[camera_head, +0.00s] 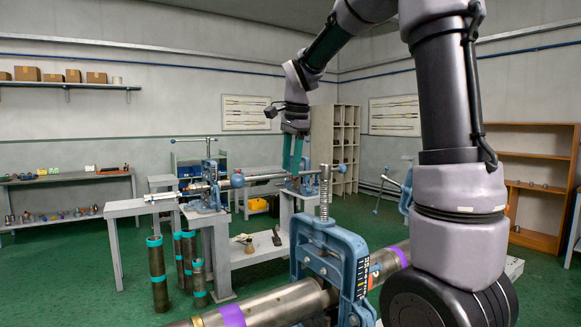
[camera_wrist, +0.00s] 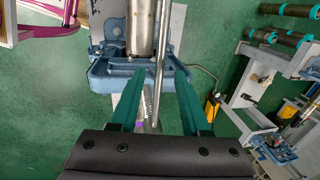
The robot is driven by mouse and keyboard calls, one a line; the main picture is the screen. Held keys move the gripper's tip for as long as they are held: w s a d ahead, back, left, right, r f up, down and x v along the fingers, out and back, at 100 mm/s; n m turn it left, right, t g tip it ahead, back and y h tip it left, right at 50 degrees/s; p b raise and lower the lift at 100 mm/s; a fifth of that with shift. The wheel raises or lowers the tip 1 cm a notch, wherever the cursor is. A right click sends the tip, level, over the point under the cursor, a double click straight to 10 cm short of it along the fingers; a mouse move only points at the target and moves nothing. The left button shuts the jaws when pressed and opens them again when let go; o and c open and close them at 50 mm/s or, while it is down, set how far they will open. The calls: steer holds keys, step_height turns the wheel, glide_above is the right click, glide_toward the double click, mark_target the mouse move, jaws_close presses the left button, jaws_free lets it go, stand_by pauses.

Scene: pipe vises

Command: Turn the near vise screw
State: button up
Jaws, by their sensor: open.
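The near vise (camera_head: 345,252) is a blue frame clamped over a metal pipe, low in the middle of the head view. Its threaded screw (camera_head: 325,195) stands upright, topped by a long thin handle bar (camera_head: 265,178) with blue ball ends. My gripper (camera_head: 292,168) is open, pointing down over the bar left of the screw. In the wrist view its fingers (camera_wrist: 158,80) lie either side of the bar, with gaps; contact cannot be seen.
The pipe (camera_head: 275,303) with purple bands runs through the near vise. A second blue vise (camera_head: 207,190) stands on a grey bench behind. Dark upright pipes with teal bands (camera_head: 158,275) stand on the floor at left. Green floor is open at left.

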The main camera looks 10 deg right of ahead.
steer(key=shift+f, duration=0.55)
jaws_close()
steer(key=shift+w, duration=0.1)
stand_by(1.0)
